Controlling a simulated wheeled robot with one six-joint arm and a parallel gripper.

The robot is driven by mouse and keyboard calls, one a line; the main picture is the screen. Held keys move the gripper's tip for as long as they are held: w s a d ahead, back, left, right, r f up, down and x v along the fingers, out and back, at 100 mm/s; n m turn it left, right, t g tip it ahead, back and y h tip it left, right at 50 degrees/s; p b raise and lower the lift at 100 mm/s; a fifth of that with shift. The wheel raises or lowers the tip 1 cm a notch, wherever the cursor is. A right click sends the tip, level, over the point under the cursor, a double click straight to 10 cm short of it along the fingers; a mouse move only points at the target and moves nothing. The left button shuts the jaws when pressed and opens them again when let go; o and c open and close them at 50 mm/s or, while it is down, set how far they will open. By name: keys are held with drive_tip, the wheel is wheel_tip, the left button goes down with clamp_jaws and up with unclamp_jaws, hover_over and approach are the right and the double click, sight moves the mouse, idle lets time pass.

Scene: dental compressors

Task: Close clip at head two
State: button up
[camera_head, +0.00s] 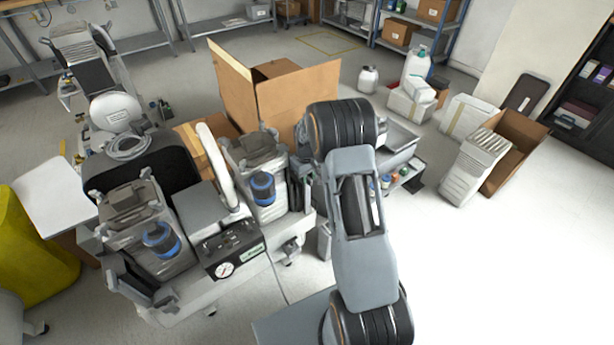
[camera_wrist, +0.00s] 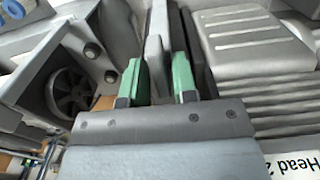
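The compressor has two ribbed grey heads in the head view, a left one with a blue cap (camera_head: 160,238) and a right one with a blue cap (camera_head: 262,187). In the wrist view a white label (camera_wrist: 292,164) reading "Head 2" sits beside a ribbed grey head (camera_wrist: 255,50). My gripper (camera_wrist: 158,82), with green finger pads, is open beside this head. An upright light grey plate (camera_wrist: 156,45), perhaps the clip, shows between the fingers. I cannot tell whether they touch it. My arm hides the gripper in the head view.
A grey bracket with a dark round fan-like part (camera_wrist: 70,92) is close left of my fingers. A pressure gauge (camera_head: 223,270) sits on the compressor front. An open cardboard box (camera_head: 295,92) stands behind the compressor.

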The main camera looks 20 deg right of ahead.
drive_tip(key=shift+o, duration=1.1)
